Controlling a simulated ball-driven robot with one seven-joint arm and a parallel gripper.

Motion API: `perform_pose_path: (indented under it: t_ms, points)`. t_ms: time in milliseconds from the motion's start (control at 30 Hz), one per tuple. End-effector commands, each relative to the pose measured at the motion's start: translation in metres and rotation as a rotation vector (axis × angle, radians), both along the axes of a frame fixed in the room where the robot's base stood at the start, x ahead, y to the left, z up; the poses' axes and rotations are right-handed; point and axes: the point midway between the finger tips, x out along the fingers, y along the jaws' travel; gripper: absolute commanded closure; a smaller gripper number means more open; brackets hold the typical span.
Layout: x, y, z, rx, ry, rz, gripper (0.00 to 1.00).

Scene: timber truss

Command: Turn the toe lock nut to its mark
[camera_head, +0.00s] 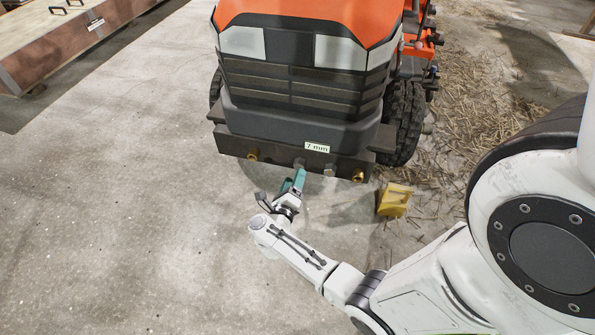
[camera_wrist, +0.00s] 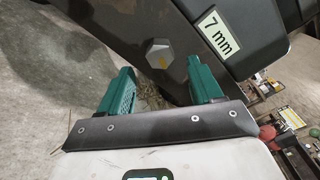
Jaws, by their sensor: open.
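A grey hex nut (camera_wrist: 158,53) with a small yellow mark on its face sits on a dark bar in the wrist view. In the head view, a grey hex head (camera_head: 299,163) shows on the tractor's front bar (camera_head: 230,144), just beyond my gripper. My gripper (camera_head: 297,178) is open. Its two green fingers (camera_wrist: 160,77) stand apart, with the nut showing between and just beyond their tips. Nothing is between the fingers, and they appear clear of the nut.
A second hex head (camera_head: 330,170) and two brass fittings (camera_head: 252,155) (camera_head: 358,175) are on the same bar. The orange tractor (camera_head: 300,70) stands behind. A yellow block (camera_head: 395,200) lies on the floor at right, near scattered straw.

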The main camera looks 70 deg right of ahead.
Motion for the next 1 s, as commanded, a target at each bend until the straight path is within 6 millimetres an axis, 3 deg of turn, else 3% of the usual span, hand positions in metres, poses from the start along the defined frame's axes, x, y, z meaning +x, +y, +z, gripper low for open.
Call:
perform_pose_path:
  t_ms: [100, 300, 700, 1000]
  points:
    - [0.002, -0.022, -0.002, -0.001, -0.001, -0.002, 0.35]
    - [0.004, -0.045, -0.001, -0.001, 0.001, -0.001, 0.35]
    - [0.005, -0.051, 0.0, 0.0, 0.001, 0.002, 0.35]
    - [0.004, -0.051, 0.0, 0.0, 0.001, 0.002, 0.63]
